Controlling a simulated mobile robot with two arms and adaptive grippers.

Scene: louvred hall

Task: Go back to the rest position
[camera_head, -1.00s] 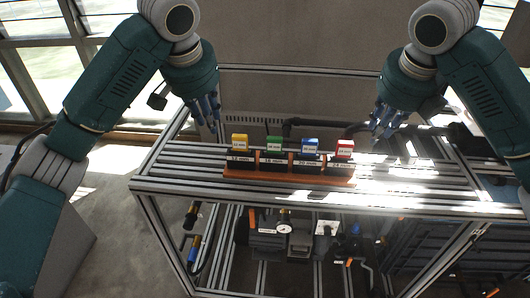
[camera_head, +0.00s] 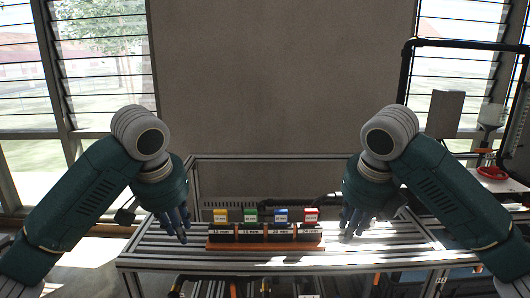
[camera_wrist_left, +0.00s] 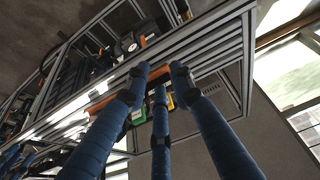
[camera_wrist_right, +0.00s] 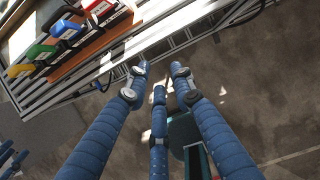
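My left gripper (camera_head: 178,228) hangs over the left part of the slatted metal bench (camera_head: 150,262), left of the block rack. In the left wrist view its blue fingers (camera_wrist_left: 158,85) are spread with nothing between them. My right gripper (camera_head: 352,224) hangs over the bench right of the rack. In the right wrist view its fingers (camera_wrist_right: 158,85) are also apart and empty.
A plain grey wall panel (camera_head: 280,80) stands behind the bench between louvred windows. A black frame (camera_head: 460,44) and a red item (camera_head: 492,172) on a side surface are at the right. Bench slats on both sides of the rack are clear.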

